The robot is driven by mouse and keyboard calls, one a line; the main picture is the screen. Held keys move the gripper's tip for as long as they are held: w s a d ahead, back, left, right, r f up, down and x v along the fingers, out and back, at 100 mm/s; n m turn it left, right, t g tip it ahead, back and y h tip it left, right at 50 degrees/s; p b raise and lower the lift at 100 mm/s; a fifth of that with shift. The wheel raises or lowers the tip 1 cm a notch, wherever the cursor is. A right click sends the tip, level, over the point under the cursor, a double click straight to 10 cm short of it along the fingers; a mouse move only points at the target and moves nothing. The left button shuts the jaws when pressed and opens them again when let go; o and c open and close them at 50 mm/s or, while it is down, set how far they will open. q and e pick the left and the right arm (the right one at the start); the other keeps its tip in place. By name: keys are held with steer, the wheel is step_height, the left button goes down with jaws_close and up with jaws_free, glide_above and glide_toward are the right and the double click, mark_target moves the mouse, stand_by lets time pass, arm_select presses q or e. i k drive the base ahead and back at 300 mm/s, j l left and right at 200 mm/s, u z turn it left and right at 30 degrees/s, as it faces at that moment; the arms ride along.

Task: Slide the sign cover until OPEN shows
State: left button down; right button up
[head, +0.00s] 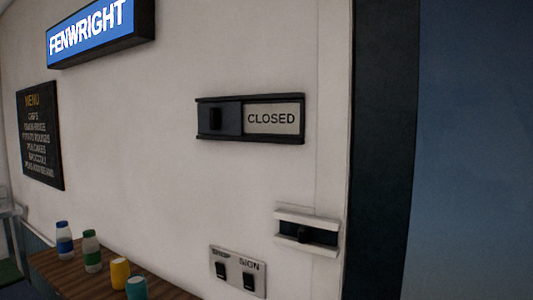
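The sign (272,121) is a long dark-framed plate on the white wall, slightly right of the middle in the head view. The word CLOSED shows on its right half. The sign cover (232,119) is a dark sliding panel over the left half, with a black raised knob (214,119) on it. Whatever lies under the cover is hidden. Neither of my grippers is in view.
Below are a white-framed slider (303,235) and a switch plate (238,273) marked SIGN. Several bottles and cups, such as a yellow cup (120,272), stand on a wooden counter (75,277) at lower left. A dark door frame (383,150) is at right. The wall around the sign is clear.

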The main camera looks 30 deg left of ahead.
mark_target(225, 118)
steer(key=u, duration=1.15)
